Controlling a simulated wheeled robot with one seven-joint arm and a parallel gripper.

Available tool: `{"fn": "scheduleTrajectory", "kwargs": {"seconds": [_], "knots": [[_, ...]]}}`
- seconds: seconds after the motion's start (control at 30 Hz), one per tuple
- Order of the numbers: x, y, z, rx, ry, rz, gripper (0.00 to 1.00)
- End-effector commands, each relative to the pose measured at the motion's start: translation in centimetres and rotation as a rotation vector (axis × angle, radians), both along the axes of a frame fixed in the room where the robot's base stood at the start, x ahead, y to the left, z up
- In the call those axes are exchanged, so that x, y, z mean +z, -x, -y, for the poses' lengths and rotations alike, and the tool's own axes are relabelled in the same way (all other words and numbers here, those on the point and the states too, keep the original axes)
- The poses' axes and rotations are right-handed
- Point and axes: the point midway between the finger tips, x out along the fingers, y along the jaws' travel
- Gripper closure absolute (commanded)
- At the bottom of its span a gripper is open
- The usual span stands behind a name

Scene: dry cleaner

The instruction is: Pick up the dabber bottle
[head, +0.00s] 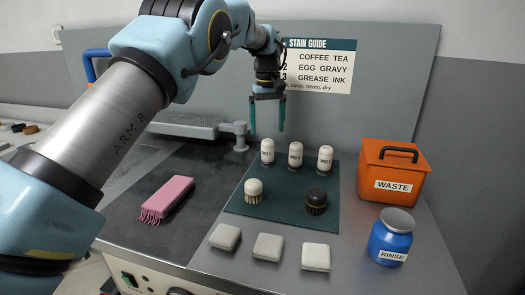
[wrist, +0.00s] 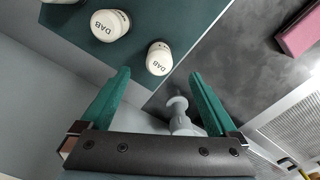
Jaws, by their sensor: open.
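Three white-capped dabber bottles stand upright in a row at the back of a dark green mat (head: 270,187): left (head: 267,151), middle (head: 296,155) and right (head: 325,158). Their front labels are too small to read surely. In the wrist view, two bottle tops marked "DAB" show, one nearer the jaws (wrist: 158,59) and one farther up (wrist: 110,24); a third is cut off at the top edge. My gripper (head: 267,120) is open and empty, fingers pointing down, above and slightly behind the left bottle. It touches no bottle.
Two brushes, pale (head: 254,190) and dark (head: 316,201), stand on the mat. Three white pads (head: 268,247) lie in front. An orange waste box (head: 395,180) and blue rinse jar (head: 391,237) stand right. A pink fringed cloth (head: 167,198) lies left. The upright back panel (head: 400,60) is close behind.

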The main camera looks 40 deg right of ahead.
Motion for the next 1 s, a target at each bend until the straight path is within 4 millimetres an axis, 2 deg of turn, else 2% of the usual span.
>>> {"fn": "scheduleTrajectory", "kwargs": {"seconds": [0.13,0.33,0.57,0.8,1.0], "knots": [[-1.3,0.5,0.4,-0.005,-0.004,-0.001,0.05],[-4.3,0.4,0.3,-0.005,-0.004,0.0,0.05],[-5.9,0.4,0.3,-0.005,-0.002,0.0,0.05],[-9.3,0.2,0.0,-0.004,-0.004,-0.001,0.05],[-10.7,0.2,0.0,-0.005,-0.001,0.0,0.05]]}}
